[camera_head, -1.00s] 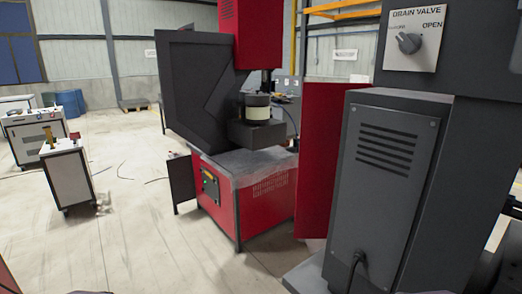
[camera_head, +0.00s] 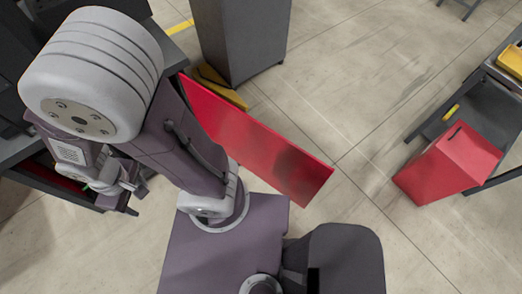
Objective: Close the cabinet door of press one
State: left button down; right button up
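A red door panel (camera_head: 265,150) stands open in the middle of the head view, its outer end reaching toward the lower right. Its left end meets a dark grey machine body (camera_head: 20,160) at the left, which has a low opening. I cannot tell from this view which press this is. My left arm lies along the near left side of the door and hides part of the machine. My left gripper (camera_head: 125,195) is at the machine's opening, apart from the door's outer end. Its fingers are small and partly hidden. My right gripper is out of view.
A tall grey cabinet (camera_head: 240,40) stands behind the door, with a yellow piece (camera_head: 220,88) at its foot. A red box (camera_head: 450,165) sits beside a dark cart (camera_head: 465,110) at the right. The floor between door and cart is clear.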

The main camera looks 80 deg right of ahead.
aim_at(289, 169)
jog(key=k+l+z, duration=0.1)
jog(key=k, duration=0.4)
jog(key=k+l+z, duration=0.1)
jog(key=k+l, duration=0.3)
jog(key=k, duration=0.15)
jog(key=k+l+z, duration=0.1)
jog(key=k+l, duration=0.2)
jog(key=k, duration=0.2)
jog(key=k+l+z, duration=0.1)
jog(key=k+l, duration=0.2)
jog(key=k, duration=0.15)
jog(key=k+l, duration=0.1)
jog(key=l, duration=0.5)
jog(key=k+l+z, duration=0.1)
jog(key=l, duration=0.55)
jog(key=i+j+z, duration=0.1)
jog(key=j+z, duration=0.15)
jog(key=z, duration=0.25)
jog(key=j+z, duration=0.25)
jog(key=z, duration=0.25)
jog(key=i+j+z, duration=0.1)
jog(key=j+z, duration=0.25)
jog(key=z, duration=0.15)
